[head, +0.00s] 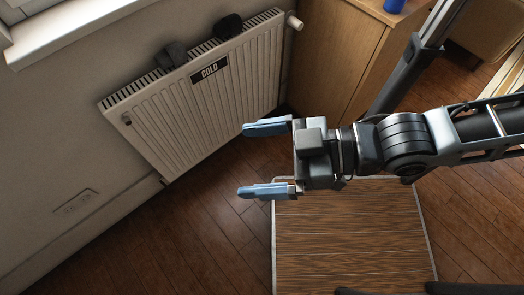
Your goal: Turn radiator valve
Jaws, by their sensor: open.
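A white ribbed radiator (207,95) stands against the wall at the upper left, with a dark label reading COLD (209,70) on its front. A small white knob, which looks like the radiator valve (294,21), sticks out at its top right corner. My gripper (264,159) is open and empty, with its two blue-tipped fingers apart and pointing left.
Dark items (202,41) lie over the radiator's top. A wooden cabinet (330,50) stands close right of the valve, with a blue object (394,5) on it. A wood-grain surface (345,245) is below my gripper. Bare floor (190,225) lies at left.

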